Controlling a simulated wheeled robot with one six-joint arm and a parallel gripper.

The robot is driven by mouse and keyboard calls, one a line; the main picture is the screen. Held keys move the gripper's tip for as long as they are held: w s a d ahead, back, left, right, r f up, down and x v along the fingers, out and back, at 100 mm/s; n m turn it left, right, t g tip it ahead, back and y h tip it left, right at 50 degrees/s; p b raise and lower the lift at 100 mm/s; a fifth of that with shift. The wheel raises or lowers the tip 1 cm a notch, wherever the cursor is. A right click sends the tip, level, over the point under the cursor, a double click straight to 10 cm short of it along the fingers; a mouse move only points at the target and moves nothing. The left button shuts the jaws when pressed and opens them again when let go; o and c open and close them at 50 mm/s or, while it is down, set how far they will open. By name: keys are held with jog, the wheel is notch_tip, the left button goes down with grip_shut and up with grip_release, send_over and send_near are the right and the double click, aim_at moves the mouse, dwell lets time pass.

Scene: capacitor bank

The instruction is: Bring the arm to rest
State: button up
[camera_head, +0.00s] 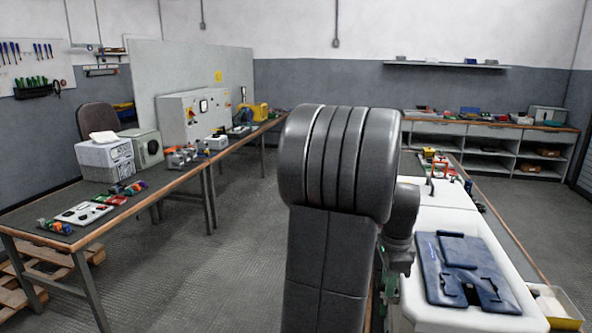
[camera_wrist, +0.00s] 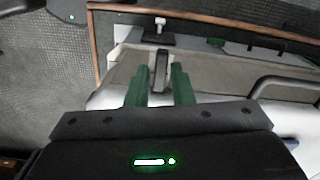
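My arm (camera_head: 338,170) stands upright in the middle of the head view, its big rounded dark joint hiding part of the room behind it. My gripper (camera_wrist: 160,72) shows in the wrist view with two green fingers set apart. Nothing is clearly held between them. A dark upright bar (camera_wrist: 160,73) shows in the gap and seems to lie beyond the fingertips. In the head view the gripper is mostly hidden behind the arm.
Right of the arm is a white surface (camera_head: 424,216) with a dark blue folded item (camera_head: 465,268) on it. A yellow bin (camera_head: 556,306) is at the lower right. A long workbench (camera_head: 150,199) with instruments runs along the left. The floor (camera_head: 238,225) between is clear.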

jog(key=shift+n+b, duration=0.6)
jog(key=shift+n, duration=1.7)
